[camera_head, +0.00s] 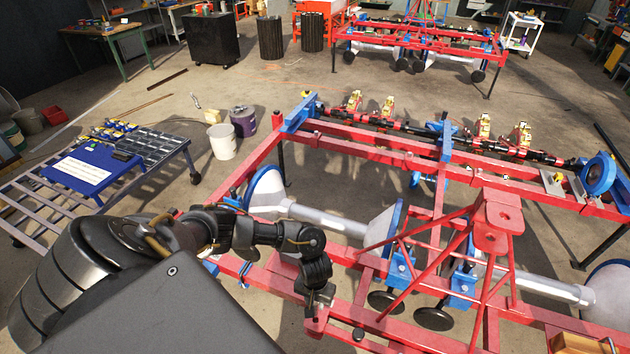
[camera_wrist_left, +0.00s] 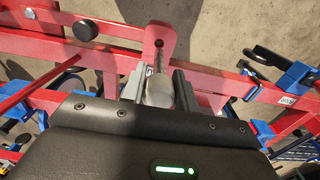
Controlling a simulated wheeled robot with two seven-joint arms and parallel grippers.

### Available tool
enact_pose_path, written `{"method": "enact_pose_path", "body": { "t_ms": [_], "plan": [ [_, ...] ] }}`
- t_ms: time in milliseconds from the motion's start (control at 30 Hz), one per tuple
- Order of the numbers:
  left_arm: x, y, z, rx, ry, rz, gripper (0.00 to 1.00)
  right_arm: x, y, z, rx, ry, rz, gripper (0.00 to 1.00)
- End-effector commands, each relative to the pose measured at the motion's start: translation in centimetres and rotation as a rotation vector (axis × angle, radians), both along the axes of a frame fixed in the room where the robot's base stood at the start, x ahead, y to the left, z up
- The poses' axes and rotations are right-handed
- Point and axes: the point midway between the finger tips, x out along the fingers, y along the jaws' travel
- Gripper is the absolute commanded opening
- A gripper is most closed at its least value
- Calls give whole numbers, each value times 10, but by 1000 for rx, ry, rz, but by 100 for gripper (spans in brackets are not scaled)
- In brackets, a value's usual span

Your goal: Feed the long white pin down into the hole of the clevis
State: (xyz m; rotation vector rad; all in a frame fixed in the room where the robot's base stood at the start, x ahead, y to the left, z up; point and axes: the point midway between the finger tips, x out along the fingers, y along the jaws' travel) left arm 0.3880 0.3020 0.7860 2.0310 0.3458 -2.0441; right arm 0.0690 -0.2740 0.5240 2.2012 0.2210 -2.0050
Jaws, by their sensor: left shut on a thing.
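In the left wrist view, the white pin (camera_wrist_left: 159,91) sits between the two fingers of my left gripper (camera_wrist_left: 158,82), which is shut on it. I see the pin's thick rounded end, and its narrower far part points at the red clevis (camera_wrist_left: 147,36). The clevis plate shows a dark hole (camera_wrist_left: 158,43) just beyond the pin. I cannot tell whether the pin's tip is inside the hole or above it. In the head view, my left gripper (camera_head: 318,302) points down over the front red beam, and the pin is too hidden there to make out. My right gripper is not in view.
The red planter frame (camera_head: 390,160) fills the middle and right, with a red tripod-like tower (camera_head: 497,215) right of my gripper. A black knob (camera_wrist_left: 85,30) stands left of the clevis in the wrist view. A slatted cart (camera_head: 150,150) stands left on open floor.

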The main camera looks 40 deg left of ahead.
Motion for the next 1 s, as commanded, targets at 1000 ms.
{"method": "enact_pose_path", "body": {
  "t_ms": [1000],
  "plan": [
    [0,0,-34,0,-1,1,2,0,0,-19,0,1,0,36]
  ]
}}
